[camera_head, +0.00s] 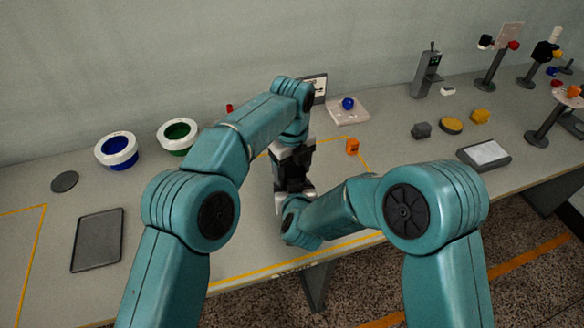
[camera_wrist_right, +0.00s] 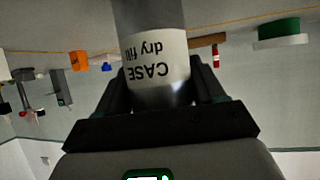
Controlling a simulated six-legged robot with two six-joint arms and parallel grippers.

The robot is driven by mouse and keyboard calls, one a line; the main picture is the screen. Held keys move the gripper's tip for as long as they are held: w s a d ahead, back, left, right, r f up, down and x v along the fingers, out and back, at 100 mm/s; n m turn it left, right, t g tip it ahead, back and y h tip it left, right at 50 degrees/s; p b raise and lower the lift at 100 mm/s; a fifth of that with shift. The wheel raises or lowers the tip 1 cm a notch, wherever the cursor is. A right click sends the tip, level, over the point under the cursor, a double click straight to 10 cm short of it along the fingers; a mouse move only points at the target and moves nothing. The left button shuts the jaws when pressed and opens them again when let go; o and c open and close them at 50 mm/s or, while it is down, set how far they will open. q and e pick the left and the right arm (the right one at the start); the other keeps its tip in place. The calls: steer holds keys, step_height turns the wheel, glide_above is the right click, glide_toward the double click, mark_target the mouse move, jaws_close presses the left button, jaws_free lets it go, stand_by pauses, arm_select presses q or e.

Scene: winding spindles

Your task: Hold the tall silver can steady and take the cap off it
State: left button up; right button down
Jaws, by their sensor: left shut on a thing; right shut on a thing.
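The tall silver can (camera_wrist_right: 158,60) fills the middle of the right wrist view, with a pale label reading "CASE dry fill" upside down. My right gripper (camera_wrist_right: 160,90) is shut on the can, one dark finger on each side. In the head view my right gripper (camera_head: 294,188) comes up from below, and the can is hidden among the dark grippers. My left gripper (camera_head: 291,165) reaches down from above, right against the right one. It is shut at the can's end, where the cap belongs; the cap itself is hidden from both views.
Blue (camera_head: 117,151) and green (camera_head: 178,136) ringed bowls stand at the back left, near a dark tray (camera_head: 98,240). An orange block (camera_head: 352,146) and a white plate with a blue ball (camera_head: 348,103) lie right of the grippers. Stands and small blocks fill the right side.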

arm_select(q)
steer(key=o, duration=1.2)
steer(key=shift+c, duration=0.2)
steer(key=shift+s+r, duration=0.1)
steer(key=shift+r, duration=2.2)
steer(key=shift+c, duration=0.4)
steer(key=r+m, duration=0.2)
steer(key=r, duration=0.1)
steer(key=shift+s+a+r+m, duration=0.1)
steer(key=shift+a+r+m, duration=0.1)
steer(key=shift+a+m, duration=0.2)
steer(key=shift+d+r, duration=0.15)
steer(key=shift+r, duration=0.1)
steer(key=shift+d+f, duration=0.1)
steer(key=shift+d, duration=0.15)
steer(key=shift+w+d+f, duration=0.1)
steer(key=shift+w+f, duration=0.1)
steer(key=shift+f, duration=0.1)
steer(key=shift+s+f, duration=0.1)
steer(key=shift+f, duration=3.7)
